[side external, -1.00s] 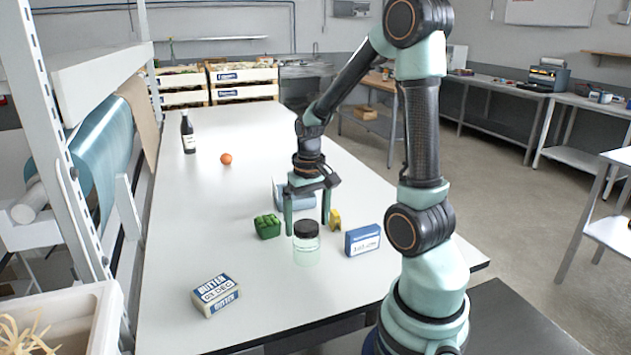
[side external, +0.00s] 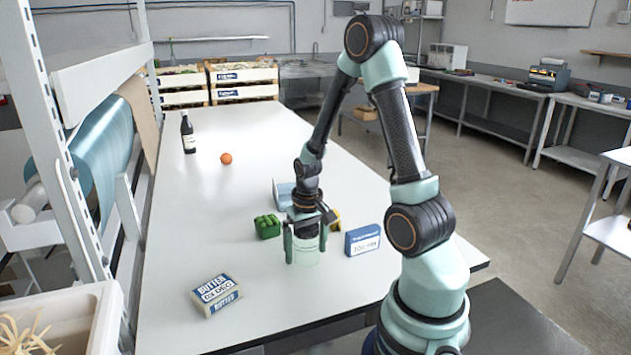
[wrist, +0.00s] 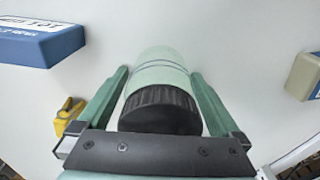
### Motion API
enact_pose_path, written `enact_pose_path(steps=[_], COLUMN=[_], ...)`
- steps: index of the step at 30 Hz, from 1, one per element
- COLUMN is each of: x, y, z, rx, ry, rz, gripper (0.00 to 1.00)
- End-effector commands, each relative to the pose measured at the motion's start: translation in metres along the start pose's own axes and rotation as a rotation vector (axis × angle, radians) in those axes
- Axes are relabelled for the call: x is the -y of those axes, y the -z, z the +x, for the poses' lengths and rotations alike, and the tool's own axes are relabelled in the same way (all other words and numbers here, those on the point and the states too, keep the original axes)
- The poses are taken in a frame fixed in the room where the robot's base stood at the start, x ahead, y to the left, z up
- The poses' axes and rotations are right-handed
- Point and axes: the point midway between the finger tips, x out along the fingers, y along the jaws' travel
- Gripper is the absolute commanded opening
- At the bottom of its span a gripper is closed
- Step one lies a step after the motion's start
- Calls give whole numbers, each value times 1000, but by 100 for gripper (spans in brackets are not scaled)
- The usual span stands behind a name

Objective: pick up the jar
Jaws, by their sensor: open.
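The jar (side external: 306,257) stands upright on the white table, with a pale green see-through body and a dark ribbed lid. My gripper (side external: 305,255) is over it, with one finger on each side of the jar. In the wrist view the jar (wrist: 160,75) lies between the two green fingers of my gripper (wrist: 160,85). The fingers are open, and small gaps show beside the lid.
A green pack (side external: 267,227) is left of the jar, and a blue-and-white box (side external: 362,239) is right of it. A yellow item (side external: 336,218) is close behind. A butter box (side external: 216,295) lies front left. A bottle (side external: 188,133) and an orange (side external: 226,158) stand farther back.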

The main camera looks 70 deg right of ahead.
Motion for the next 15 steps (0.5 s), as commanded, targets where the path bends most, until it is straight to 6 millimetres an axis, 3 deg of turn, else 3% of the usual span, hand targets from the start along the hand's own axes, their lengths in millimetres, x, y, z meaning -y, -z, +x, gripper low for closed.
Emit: enact_pose_path(steps=[3, 4, 10, 15], x=[0, 0, 0, 0], y=[0, 0, 0, 0], z=[0, 0, 0, -1], rx=[0, 0, 0, -1], ry=[0, 0, 0, 0], rz=[0, 0, 0, 0], gripper=[100, 92, 16, 14])
